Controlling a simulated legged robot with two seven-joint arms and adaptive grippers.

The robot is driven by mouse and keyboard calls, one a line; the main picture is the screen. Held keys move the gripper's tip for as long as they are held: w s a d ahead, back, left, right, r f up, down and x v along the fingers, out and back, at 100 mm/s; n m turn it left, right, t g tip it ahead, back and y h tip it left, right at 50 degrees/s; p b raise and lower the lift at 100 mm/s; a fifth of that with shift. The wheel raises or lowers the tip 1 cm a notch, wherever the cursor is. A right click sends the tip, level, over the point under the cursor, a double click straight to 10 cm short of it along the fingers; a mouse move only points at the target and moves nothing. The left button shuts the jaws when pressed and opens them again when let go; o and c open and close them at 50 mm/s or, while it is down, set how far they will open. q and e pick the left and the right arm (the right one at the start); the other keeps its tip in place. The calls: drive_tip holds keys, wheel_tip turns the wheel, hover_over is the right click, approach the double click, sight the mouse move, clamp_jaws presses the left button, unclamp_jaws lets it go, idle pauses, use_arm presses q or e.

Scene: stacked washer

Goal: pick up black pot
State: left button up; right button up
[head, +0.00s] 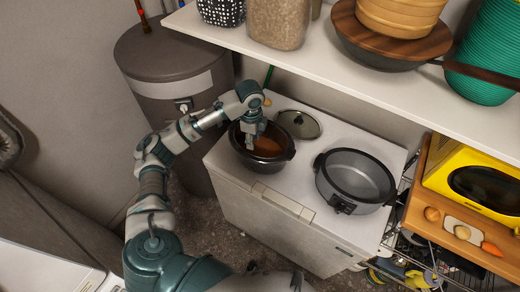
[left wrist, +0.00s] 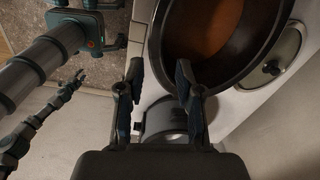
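The black pot (head: 285,160) stands on the white chest (head: 270,205) and holds something brown. In the left wrist view the pot (left wrist: 285,18) fills the upper right. My left gripper (head: 252,142) is over the pot's left part in the head view. In the left wrist view its two fingers (left wrist: 157,88) are apart, with the pot's near rim beside and partly behind the right finger. I cannot tell whether they touch. A small dark arm end at the left of the left wrist view may be my right gripper (left wrist: 78,78); its finger state is unclear.
A glass lid (head: 299,124) lies behind the pot. A grey cooker (head: 355,176) stands to its right. A white shelf (head: 350,88) with baskets and a pan overhangs behind. A grey barrel (head: 165,60) stands at the left, and a yellow microwave (head: 470,165) at the right.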

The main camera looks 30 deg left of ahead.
sight(253, 156)
use_arm(q)
wheel_tip(253, 156, down, 11)
drive_tip(key=shift+w+a+r+p, duration=0.1)
drive_tip(key=shift+r+p, duration=0.05)
drive_tip(key=shift+p, duration=0.4)
drive_tip(key=f, duration=0.3)
drive_tip(key=f+p, duration=0.1)
drive_tip(key=f, duration=0.1)
drive_tip(key=shift+w+f, duration=0.2)
drive_tip(key=shift+f, duration=0.2)
use_arm(e)
drive_tip(key=shift+s+d+r, duration=0.1)
drive_tip(key=shift+s+r, duration=0.1)
drive_tip(key=shift+r, duration=0.25)
drive_tip(key=shift+s+d+r, duration=0.1)
drive_tip(key=shift+s+r, duration=0.1)
drive_tip(key=shift+r, duration=0.2)
use_arm(q)
drive_tip(key=shift+c, duration=0.2)
clamp_jaws()
drive_tip(key=shift+r, duration=0.15)
